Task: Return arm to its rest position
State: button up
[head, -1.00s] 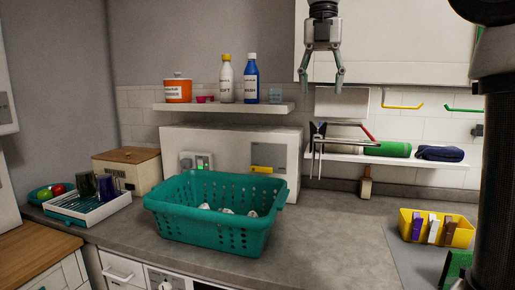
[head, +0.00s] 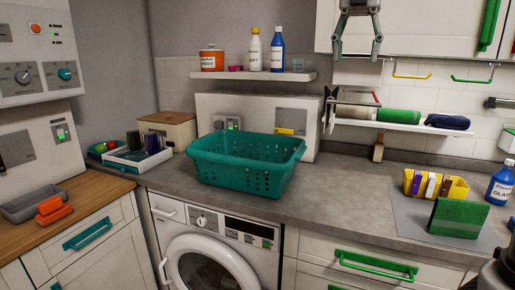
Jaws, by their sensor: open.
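My gripper (head: 359,50) shows at the top of the head view, right of centre. It points down with its two fingers spread apart and nothing between them. It hangs in front of the white wall cabinet (head: 420,28), clear of the worktop. The rest of my arm is mostly out of the picture above it.
A teal basket (head: 240,175) stands on the grey worktop (head: 330,200) above a washing machine (head: 215,255). Bottles and an orange pot (head: 212,60) stand on a shelf. A yellow caddy (head: 440,187), green sponge (head: 457,218) and blue bottle (head: 502,184) are at right.

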notch_tip(320, 180, down, 12)
jog(key=d+f+m+t, duration=0.1)
jog(key=d+m+t, duration=0.15)
jog(key=m, duration=1.65)
jog(key=s+d+f+m+t, duration=0.1)
jog(key=s+d+f+m, duration=0.5)
jog(key=s, duration=0.3)
jog(key=s+d+f+m+t, duration=0.1)
jog(key=s+d+f+m, duration=0.4)
jog(key=s, duration=0.5)
jog(key=shift+d+f+m, duration=0.4)
jog(key=shift+d+f, duration=0.3)
jog(key=shift+f, duration=0.05)
